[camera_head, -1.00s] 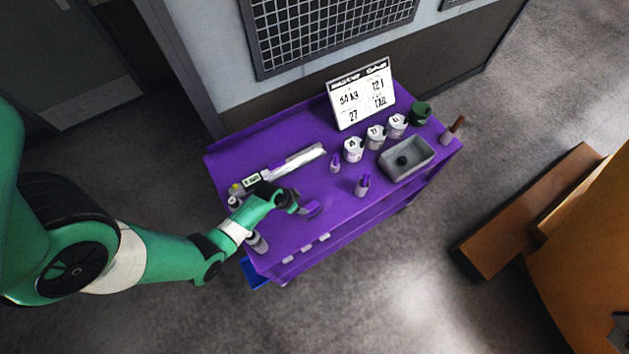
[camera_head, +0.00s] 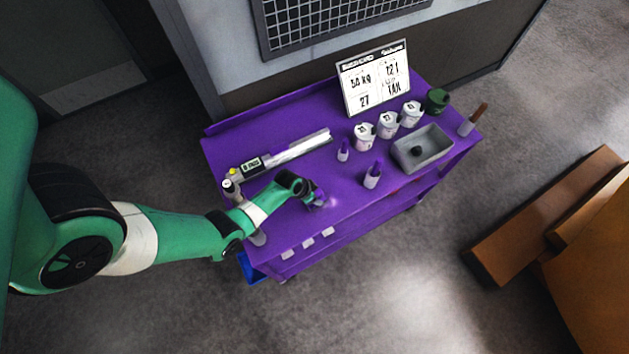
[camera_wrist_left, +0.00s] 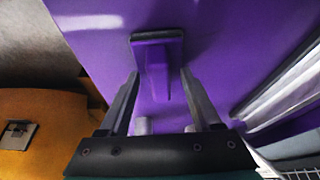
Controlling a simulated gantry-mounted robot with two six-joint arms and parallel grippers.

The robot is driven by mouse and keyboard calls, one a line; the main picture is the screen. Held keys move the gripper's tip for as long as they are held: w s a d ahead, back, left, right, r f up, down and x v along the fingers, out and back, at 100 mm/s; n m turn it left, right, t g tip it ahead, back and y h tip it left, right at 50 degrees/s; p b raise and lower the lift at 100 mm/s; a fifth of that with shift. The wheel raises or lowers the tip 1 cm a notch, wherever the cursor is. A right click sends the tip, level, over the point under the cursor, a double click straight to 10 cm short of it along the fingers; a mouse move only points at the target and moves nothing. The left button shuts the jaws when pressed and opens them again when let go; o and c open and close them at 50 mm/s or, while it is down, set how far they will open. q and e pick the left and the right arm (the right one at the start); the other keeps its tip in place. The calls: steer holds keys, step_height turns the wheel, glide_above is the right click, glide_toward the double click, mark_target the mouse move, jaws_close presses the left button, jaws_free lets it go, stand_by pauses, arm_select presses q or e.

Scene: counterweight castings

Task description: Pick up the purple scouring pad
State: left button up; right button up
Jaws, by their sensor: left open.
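The purple scouring pad (camera_wrist_left: 157,38) lies on the purple cart top (camera_wrist_left: 225,50), a flat block with a grip running back towards me. My left gripper (camera_wrist_left: 160,78) is open, its two fingers apart on either side of the grip in the left wrist view. I cannot tell whether the fingers touch it or hover above. In the head view my left gripper (camera_head: 317,197) is over the front middle of the cart top, and it mostly hides the pad. My right gripper is not in view.
Behind the gripper lies a long silver measuring tool (camera_head: 290,150). To the right stand two purple-topped bottles (camera_head: 373,175), several white tubs (camera_head: 388,125), a green tub (camera_head: 437,100), a grey tray (camera_head: 445,142) and a sign (camera_head: 374,78).

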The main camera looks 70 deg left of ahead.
arm_select(q)
steer(key=shift+w+f, duration=0.1)
steer(key=shift+c, duration=0.2)
jaws_close()
